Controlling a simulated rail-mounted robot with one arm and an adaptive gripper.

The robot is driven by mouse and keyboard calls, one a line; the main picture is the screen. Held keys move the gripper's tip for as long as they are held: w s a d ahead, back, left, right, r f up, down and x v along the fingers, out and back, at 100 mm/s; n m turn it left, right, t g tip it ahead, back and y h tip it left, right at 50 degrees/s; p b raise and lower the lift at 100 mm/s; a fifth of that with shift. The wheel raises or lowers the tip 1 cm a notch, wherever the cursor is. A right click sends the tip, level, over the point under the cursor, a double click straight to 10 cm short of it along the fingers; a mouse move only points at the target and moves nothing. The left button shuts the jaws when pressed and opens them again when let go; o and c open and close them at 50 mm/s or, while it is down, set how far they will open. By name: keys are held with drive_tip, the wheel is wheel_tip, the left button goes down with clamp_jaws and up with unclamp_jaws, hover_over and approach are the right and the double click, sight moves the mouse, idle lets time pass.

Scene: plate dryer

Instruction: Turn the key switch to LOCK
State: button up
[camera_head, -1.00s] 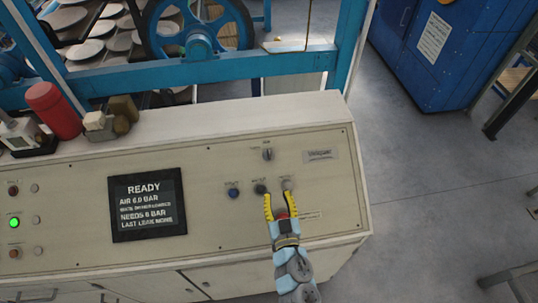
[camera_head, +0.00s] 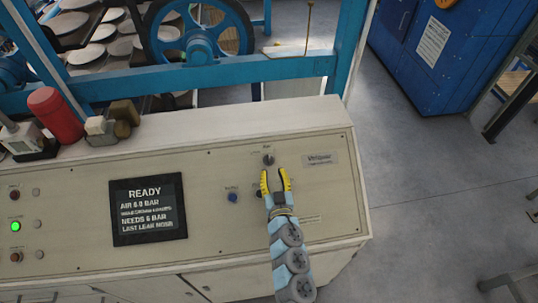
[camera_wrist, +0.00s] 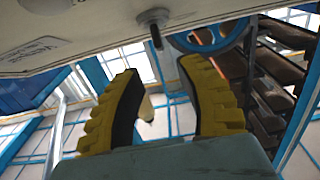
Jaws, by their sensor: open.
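The key switch (camera_head: 268,160) sits near the top of the sloped beige control panel (camera_head: 215,165), with tiny labels beside it that I cannot read clearly. In the wrist view the key switch (camera_wrist: 154,18) shows at the top middle as a round grey base with a dark key sticking out. My gripper (camera_head: 274,174) has yellow fingers and is open and empty. Its fingertips are just below the key switch in the head view. In the wrist view the fingers (camera_wrist: 160,68) are spread, with the key in line with the gap and apart from them.
A blue button (camera_head: 233,197) is left of my gripper. The READY display (camera_head: 148,208) and a lit green button (camera_head: 15,227) are farther left. A red cylinder (camera_head: 55,112) stands on the panel's top ledge. A blue frame with a wheel (camera_head: 199,45) is behind.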

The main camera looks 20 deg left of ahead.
sight(269, 157)
drive_tip(key=shift+x, duration=3.85)
clamp_jaws()
